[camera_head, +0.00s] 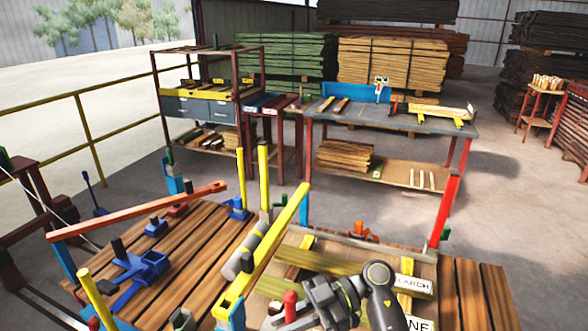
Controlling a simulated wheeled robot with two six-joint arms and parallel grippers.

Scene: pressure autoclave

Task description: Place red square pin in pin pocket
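A short red pin with a rounded-looking top (290,304) stands at the lower middle, just left of my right gripper (316,298). I cannot tell whether it is square or touches the gripper. The gripper is dark grey, on an arm with a yellow-green ring coming in from the lower right. Its fingers are small and partly hidden, so its opening is unclear. A pin pocket cannot be made out with certainty. My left gripper is not in view.
A slatted wooden table (190,250) carries blue clamps (140,268). A yellow beam (265,255) and an orange-red bar (140,210) cross above it. A tray with LARCH-labelled wood (413,284) lies right. Behind stand a grey-topped bench (350,112) and stacked lumber (405,62). Floor between is clear.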

